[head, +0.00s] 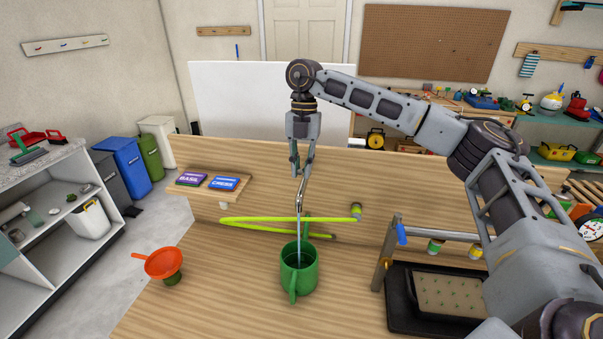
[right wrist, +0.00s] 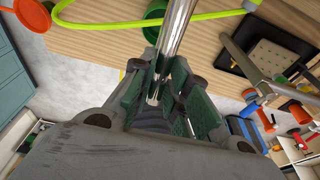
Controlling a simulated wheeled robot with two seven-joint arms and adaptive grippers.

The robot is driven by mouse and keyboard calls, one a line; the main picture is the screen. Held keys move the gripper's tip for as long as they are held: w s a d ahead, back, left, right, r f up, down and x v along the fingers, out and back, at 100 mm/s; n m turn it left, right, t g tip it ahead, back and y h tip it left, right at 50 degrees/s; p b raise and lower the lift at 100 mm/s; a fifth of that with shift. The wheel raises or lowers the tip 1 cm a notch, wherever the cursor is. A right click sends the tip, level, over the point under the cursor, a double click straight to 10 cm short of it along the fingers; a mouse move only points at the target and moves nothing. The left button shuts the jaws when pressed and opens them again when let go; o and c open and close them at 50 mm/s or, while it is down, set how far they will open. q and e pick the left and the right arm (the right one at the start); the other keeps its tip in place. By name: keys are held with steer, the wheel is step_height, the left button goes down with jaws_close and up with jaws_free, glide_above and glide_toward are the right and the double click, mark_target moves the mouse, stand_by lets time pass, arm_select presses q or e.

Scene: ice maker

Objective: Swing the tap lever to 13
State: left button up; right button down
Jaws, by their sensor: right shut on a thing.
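My right gripper (head: 302,172) is above the middle of the bench, shut on a thin shiny metal rod (head: 299,215). In the right wrist view the rod (right wrist: 176,32) runs between the fingers (right wrist: 165,88). Its lower end goes down into a green can (head: 288,277) with a handle. A blue lever (head: 402,234) is on a metal pipe frame at the right, likely the tap lever; the right gripper is well to its left and not touching it. No number 13 or scale can be read. My left gripper is not in view.
A black tray (head: 412,297) with a planted bed lies under the pipe frame (head: 440,232). A yellow-green hose (head: 270,219) lies behind the can. An orange funnel (head: 163,263) is at the left. Seed packets (head: 223,183) lie on a small shelf. The front left bench is clear.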

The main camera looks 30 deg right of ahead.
steer(key=c, duration=1.4)
jaws_free()
steer(key=shift+r, duration=0.15)
steer(key=shift+c, duration=0.2)
steer(key=shift+w+d+r+p, duration=0.15)
steer(key=shift+w+r+p, duration=0.05)
steer(key=shift+r+p, duration=0.85)
steer(key=shift+w+d+r+p, duration=0.15)
steer(key=shift+r+p, duration=0.6)
steer(key=shift+r, duration=0.45)
steer(key=shift+w+d+r+p, duration=0.1)
steer(key=shift+w+r+p, duration=0.1)
steer(key=shift+r+p, duration=0.85)
steer(key=shift+r, duration=0.1)
steer(key=shift+s, duration=0.1)
